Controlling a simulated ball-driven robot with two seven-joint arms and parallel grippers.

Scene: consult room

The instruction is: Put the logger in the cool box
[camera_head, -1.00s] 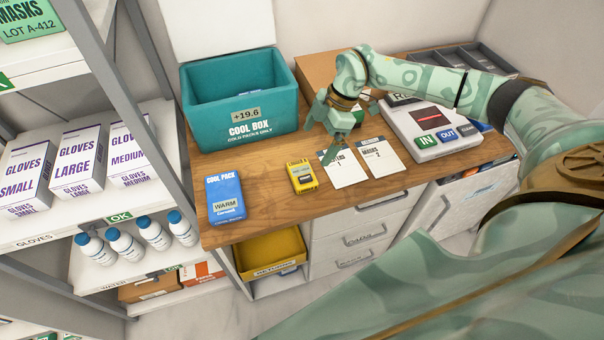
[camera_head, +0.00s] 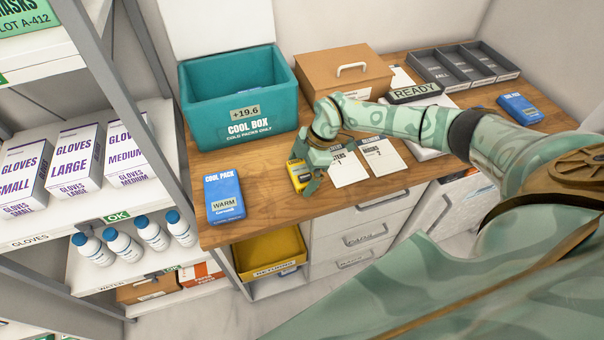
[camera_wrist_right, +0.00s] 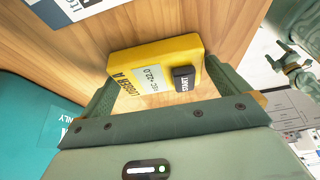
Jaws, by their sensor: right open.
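The yellow logger (camera_head: 299,174) lies on the wooden counter, partly hidden by my right gripper (camera_head: 312,180) in the head view. In the right wrist view the logger (camera_wrist_right: 155,70) shows its label, a small display and a black START button, and it lies between the two fingers of my right gripper (camera_wrist_right: 160,95). The fingers are open, one on each side of it. The teal cool box (camera_head: 200,133) stands open at the back left of the counter, its display reading +19.6.
A blue cool pack (camera_head: 224,192) marked WARM lies front left. Two white cards (camera_head: 382,155) lie right of the logger. A brown box with a handle (camera_head: 320,75), grey trays (camera_head: 450,67) and another blue pack (camera_head: 520,108) stand behind. A yellow returns bin (camera_head: 270,252) sits below the counter.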

